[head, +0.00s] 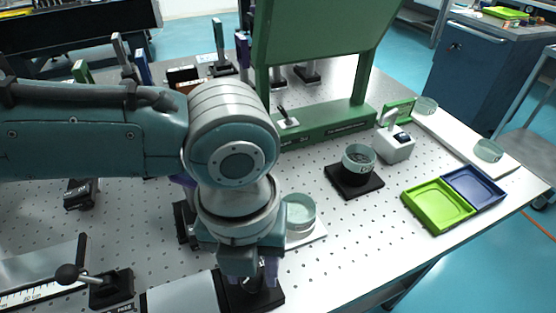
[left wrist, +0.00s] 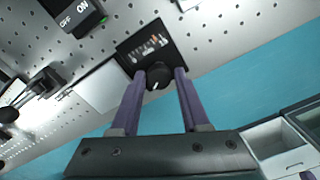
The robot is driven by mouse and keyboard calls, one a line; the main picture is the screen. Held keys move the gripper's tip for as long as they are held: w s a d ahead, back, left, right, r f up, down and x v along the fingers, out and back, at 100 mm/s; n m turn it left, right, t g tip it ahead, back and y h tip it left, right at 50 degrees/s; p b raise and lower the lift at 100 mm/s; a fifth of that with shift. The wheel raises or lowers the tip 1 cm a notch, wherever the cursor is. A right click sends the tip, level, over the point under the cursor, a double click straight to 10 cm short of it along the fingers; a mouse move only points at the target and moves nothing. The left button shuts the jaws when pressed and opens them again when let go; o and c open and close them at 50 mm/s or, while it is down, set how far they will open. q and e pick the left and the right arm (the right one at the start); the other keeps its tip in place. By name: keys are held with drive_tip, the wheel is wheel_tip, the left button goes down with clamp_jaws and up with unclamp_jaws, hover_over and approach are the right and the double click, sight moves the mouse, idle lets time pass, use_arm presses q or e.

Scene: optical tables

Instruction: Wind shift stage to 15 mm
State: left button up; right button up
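A black round knob with a white mark (left wrist: 158,76) stands at a black plate with a light and orange scale (left wrist: 147,46) in the left wrist view. I take this to be the shift stage; its reading is too small to make out. In the head view its black base (head: 268,299) shows below my left gripper (head: 258,272), which points down over it. In the left wrist view the two purple fingers of that gripper (left wrist: 160,82) stand one on each side of the knob. Whether they touch it is unclear. My right gripper is not in view.
A ball-ended lever on a black base (head: 110,288) stands at the left. A glass dish (head: 300,212) is close behind my left gripper. A green frame (head: 335,122) rises at the back. Green (head: 436,207) and blue trays (head: 474,186) lie right. An OFF/ON block (left wrist: 76,16) shows in the wrist view.

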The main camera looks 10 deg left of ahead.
use_arm(q)
drive_tip(key=o, duration=0.3)
drive_tip(key=shift+f, duration=0.1)
wheel_tip(320, 180, up, 10)
drive_tip(key=p, duration=0.1)
idle(0.5)
